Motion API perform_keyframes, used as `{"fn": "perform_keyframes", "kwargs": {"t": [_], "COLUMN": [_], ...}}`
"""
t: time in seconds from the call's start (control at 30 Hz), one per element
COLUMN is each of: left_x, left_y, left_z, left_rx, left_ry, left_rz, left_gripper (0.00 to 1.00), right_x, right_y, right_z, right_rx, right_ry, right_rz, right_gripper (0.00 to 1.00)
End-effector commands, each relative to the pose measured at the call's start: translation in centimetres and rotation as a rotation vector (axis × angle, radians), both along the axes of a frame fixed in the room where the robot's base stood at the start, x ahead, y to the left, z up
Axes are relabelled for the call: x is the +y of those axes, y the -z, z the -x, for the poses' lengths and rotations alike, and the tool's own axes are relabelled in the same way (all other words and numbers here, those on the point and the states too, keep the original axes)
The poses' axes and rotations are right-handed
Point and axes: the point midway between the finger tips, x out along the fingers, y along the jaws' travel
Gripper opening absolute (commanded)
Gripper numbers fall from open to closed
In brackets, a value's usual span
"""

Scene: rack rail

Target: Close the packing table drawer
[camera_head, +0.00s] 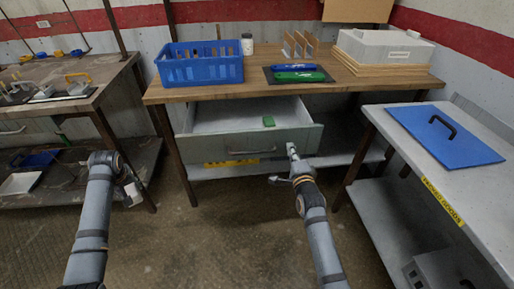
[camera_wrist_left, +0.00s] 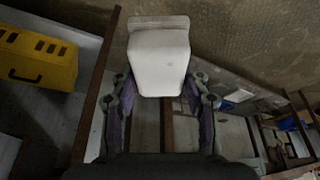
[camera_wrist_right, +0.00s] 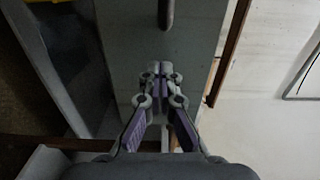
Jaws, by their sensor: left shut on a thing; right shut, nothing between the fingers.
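The packing table drawer stands open under the wooden tabletop. Its grey front (camera_head: 215,147) has a bar handle (camera_head: 250,153), and a small green item (camera_head: 269,121) lies inside. My right gripper (camera_head: 291,150) is shut and empty at the right end of the drawer front. In the right wrist view its closed fingertips (camera_wrist_right: 160,68) lie over the grey panel (camera_wrist_right: 190,45), with the handle (camera_wrist_right: 166,14) beyond; contact is unclear. My left gripper (camera_wrist_left: 160,100) is shut on a white, box-like object (camera_wrist_left: 160,58), left of the drawer and apart from it.
On the packing table (camera_head: 190,91) stand a blue crate (camera_head: 200,72), a white bottle (camera_head: 247,45), green and blue tools (camera_head: 300,76) and a white box (camera_head: 385,46). A side table with a blue panel (camera_head: 440,135) stands right, a workbench (camera_head: 85,95) left. Floor before the drawer is clear.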

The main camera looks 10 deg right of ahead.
Motion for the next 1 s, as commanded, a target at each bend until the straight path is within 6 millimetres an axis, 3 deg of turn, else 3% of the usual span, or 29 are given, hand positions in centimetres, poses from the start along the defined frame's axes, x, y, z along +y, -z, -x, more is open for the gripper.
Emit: {"fn": "perform_keyframes", "kwargs": {"t": [0.6,0.77,1.0], "left_x": [0.0,0.0,0.0], "left_y": [0.5,1.7,4.7], "left_z": [0.0,0.0,0.0], "left_rx": [0.000,0.000,-0.001], "left_ry": [0.000,0.000,0.000], "left_rz": [0.000,0.000,0.000], "left_gripper": [0.15,0.15,0.15], "right_x": [0.0,0.0,0.0], "right_y": [0.1,0.3,0.5], "right_z": [-1.4,-3.5,-8.6], "right_rx": [0.000,-0.002,-0.002], "right_ry": [0.000,0.000,0.001], "right_rz": [0.000,0.000,0.000], "right_gripper": [0.00,0.00,0.00]}}
